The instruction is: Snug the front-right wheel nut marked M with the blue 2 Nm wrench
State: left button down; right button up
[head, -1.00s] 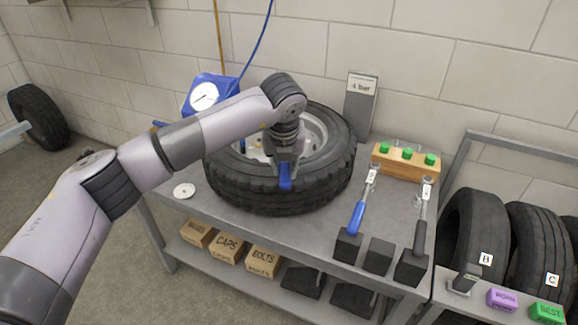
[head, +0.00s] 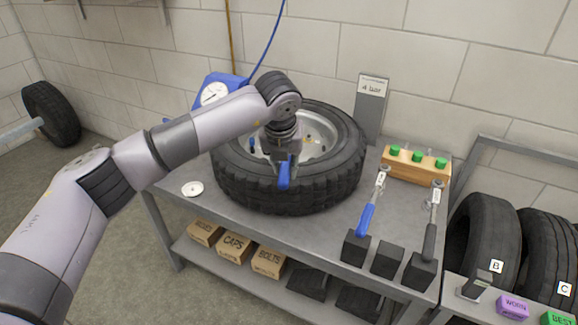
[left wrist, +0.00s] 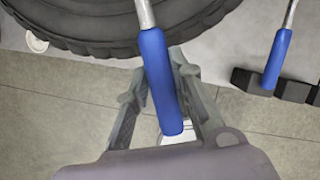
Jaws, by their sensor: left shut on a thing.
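My left gripper (head: 283,160) is shut on a blue-handled wrench (head: 284,178), held over the near side of the tyre (head: 290,200). The left wrist view shows its blue handle (left wrist: 162,85) between the fingers, with a metal shaft running over the tyre; its head is out of that view. The wheel (head: 322,138) lies flat on the bench, its hub partly hidden by my wrist. I cannot see a nut marked M. Another blue-handled wrench (head: 367,217) with a white tag rests at a black block. My right gripper is not in view.
A dark-handled wrench (head: 430,240) rests beside an empty black block (head: 387,260). A wooden rack with green caps (head: 416,165), a blue gauge box (head: 216,92) and a "4 bar" sign (head: 371,105) stand behind. A white disc (head: 193,189) lies on the bench at left.

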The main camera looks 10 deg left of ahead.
pick_arm(q)
jog(key=shift+a+m, duration=0.4)
jog(key=shift+a, duration=0.55)
jog(key=shift+b, duration=0.3)
jog(key=shift+d+n+b, duration=0.35)
jog(key=shift+d+n, duration=0.45)
jog(key=shift+d, duration=0.7)
jog(key=c, duration=2)
grip_release()
grip_shut()
jog(key=shift+r, duration=0.85)
